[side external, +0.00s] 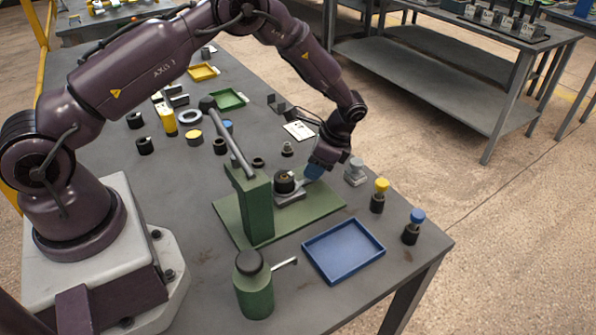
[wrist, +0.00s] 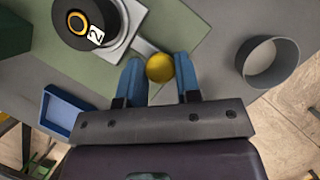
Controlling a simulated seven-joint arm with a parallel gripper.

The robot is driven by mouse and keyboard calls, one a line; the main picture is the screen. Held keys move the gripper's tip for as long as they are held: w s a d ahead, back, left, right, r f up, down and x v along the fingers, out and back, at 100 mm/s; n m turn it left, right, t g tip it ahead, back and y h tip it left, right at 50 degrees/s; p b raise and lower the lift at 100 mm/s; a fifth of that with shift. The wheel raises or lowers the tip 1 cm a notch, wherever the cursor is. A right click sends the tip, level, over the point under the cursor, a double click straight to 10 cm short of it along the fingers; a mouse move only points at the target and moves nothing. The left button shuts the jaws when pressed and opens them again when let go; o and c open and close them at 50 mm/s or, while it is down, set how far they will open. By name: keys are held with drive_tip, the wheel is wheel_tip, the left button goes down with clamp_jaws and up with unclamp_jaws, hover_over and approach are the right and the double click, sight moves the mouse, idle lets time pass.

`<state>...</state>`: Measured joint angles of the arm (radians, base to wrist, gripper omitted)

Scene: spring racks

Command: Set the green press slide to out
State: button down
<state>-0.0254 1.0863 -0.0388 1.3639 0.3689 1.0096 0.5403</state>
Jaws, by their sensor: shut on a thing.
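The green press (side external: 258,208) stands on a green base plate (side external: 232,222), its long grey lever (side external: 233,145) raised at a slant. Its grey slide (side external: 291,197) lies on the plate beside the column and carries a dark round part (side external: 284,181). In the wrist view this part (wrist: 88,22) shows a gold ring and a "2" label. A rod runs from the slide to a yellow knob (wrist: 160,67). My gripper (wrist: 159,78) has its blue fingers on either side of the knob, shut on it. In the side view my gripper (side external: 314,172) hides the knob.
A blue tray (side external: 343,250) and a green bottle (side external: 253,285) stand in front of the press. Capped posts (side external: 378,195) and a grey fitting (side external: 355,172) stand near the table's right edge. A hollow grey cylinder (wrist: 267,62) is right of my fingers in the wrist view.

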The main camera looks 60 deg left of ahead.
drive_tip(key=shift+w, duration=0.55)
drive_tip(key=c, duration=0.8)
unclamp_jaws()
drive_tip(key=v, duration=1.3)
drive_tip(key=shift+s, duration=0.1)
